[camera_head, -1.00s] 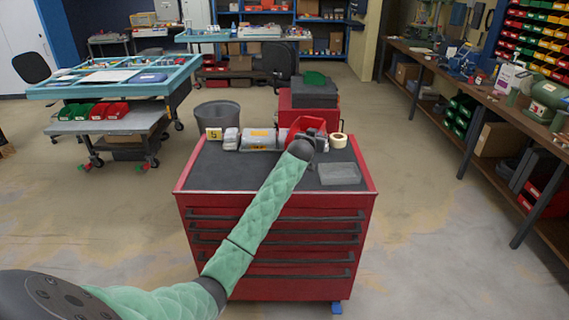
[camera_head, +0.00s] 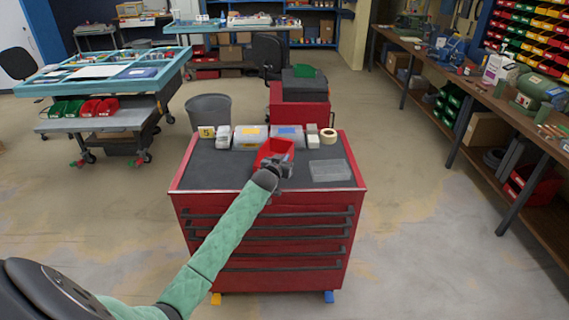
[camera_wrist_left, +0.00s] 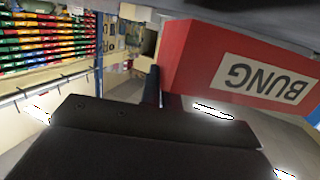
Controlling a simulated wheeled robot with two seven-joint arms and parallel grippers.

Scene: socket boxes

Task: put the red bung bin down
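The red bung bin (camera_head: 270,149) is at the middle of the dark top of the red tool cabinet (camera_head: 215,178), in front of a row of small items. In the left wrist view the bin (camera_wrist_left: 195,62) fills the upper right, with its white BUNG label (camera_wrist_left: 264,80) upside down. My left gripper (camera_head: 279,166) is at the near side of the bin and appears shut on its wall. The fingertips are mostly hidden, and I cannot tell whether the bin touches the cabinet top. My right gripper is not in view.
Behind the bin stand a yellow number card (camera_head: 206,132), two wrapped packs (camera_head: 250,136) (camera_head: 288,136) and a tape roll (camera_head: 328,135). A clear grey tray (camera_head: 328,171) lies to its right. The cabinet top is bare at left and front.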

